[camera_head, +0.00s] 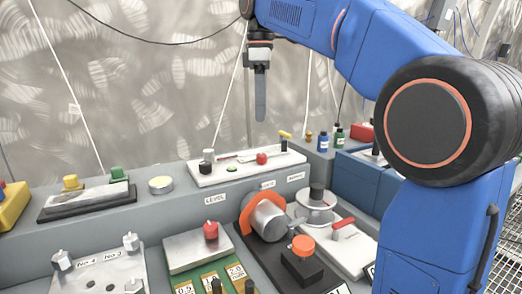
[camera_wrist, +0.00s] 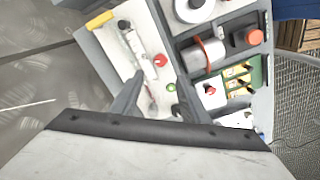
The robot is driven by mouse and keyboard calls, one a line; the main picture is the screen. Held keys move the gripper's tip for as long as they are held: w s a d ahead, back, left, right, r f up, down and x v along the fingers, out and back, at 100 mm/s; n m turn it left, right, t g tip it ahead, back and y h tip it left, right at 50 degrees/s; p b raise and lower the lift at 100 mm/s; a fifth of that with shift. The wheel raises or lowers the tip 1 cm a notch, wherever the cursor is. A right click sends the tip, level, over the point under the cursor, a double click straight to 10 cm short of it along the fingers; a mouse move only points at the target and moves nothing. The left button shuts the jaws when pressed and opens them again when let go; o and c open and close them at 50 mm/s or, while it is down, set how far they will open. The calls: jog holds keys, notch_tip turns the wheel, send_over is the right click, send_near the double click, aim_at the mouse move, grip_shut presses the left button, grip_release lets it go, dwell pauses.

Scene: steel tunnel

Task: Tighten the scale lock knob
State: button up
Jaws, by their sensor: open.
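A long white plate (camera_head: 240,172) lies on the raised back ledge, bearing a red knob (camera_head: 262,158), a green spot and black-topped posts. Another red knob (camera_head: 210,230) stands on a pale block in front. No readable label tells me which one is the scale lock knob. My gripper (camera_head: 260,106) hangs fingers down, clear above the white plate, seen edge-on. In the wrist view my gripper (camera_wrist: 160,78) is open and empty, its two fingers apart. The plate's red knob (camera_wrist: 160,60) shows between and beyond the fingertips. The other red knob (camera_wrist: 211,90) is right of the right finger.
An orange-collared metal cylinder (camera_head: 268,220), an orange button on a black box (camera_head: 302,245) and a round white dial (camera_head: 316,207) crowd the front right. Small bottles (camera_head: 323,141) stand behind. A metal plate with bolts (camera_head: 98,275) is front left. Air above the ledge is free.

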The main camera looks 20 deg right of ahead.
aim_at(261, 154)
notch_tip(261, 154, down, 12)
jog(key=shift+f, duration=0.1)
dwell(0.4)
jog(key=shift+c, duration=0.2)
grip_shut()
